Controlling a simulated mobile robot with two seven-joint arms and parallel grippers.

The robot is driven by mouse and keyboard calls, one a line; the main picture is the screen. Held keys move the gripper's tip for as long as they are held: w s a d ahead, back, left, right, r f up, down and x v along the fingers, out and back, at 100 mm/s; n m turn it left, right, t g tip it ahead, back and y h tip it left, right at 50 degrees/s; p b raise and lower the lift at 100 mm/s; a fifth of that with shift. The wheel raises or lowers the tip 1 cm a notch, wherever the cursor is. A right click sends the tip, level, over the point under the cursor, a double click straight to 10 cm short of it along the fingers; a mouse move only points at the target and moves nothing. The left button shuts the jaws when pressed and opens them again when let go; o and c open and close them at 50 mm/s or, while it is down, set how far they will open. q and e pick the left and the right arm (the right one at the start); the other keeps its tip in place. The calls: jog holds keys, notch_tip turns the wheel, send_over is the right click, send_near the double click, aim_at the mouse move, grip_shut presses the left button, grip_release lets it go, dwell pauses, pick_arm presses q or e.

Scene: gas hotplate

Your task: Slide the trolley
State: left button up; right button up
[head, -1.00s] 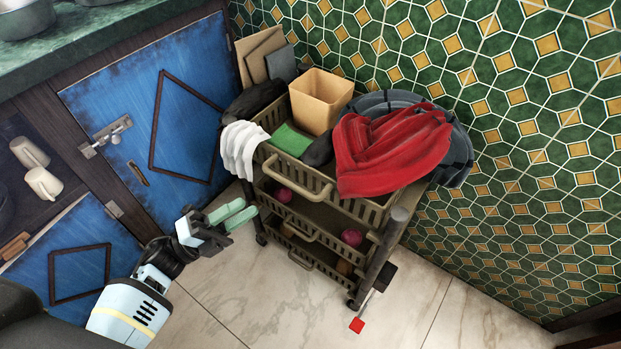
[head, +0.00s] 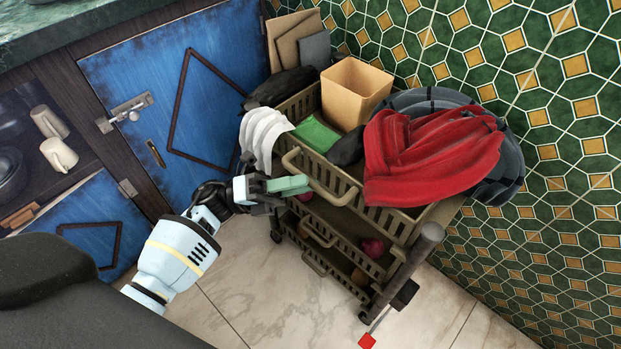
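The trolley (head: 352,222) is a brown three-tier basket cart against the green tiled wall, right of the blue cabinet. A bar handle (head: 318,186) runs along the front of its top basket. My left gripper (head: 290,185) has pale green fingers right at the left part of this handle, overlapping it in the picture. Whether the fingers touch or enclose the handle, and how far apart they are, I cannot tell. My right gripper is not in view.
Blue cabinet doors (head: 180,85) stand close on the left. The marble floor (head: 250,285) in front is clear.

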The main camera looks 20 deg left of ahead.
aim_at(347, 184)
pick_arm(q)
jog(key=shift+x, duration=1.25)
grip_shut()
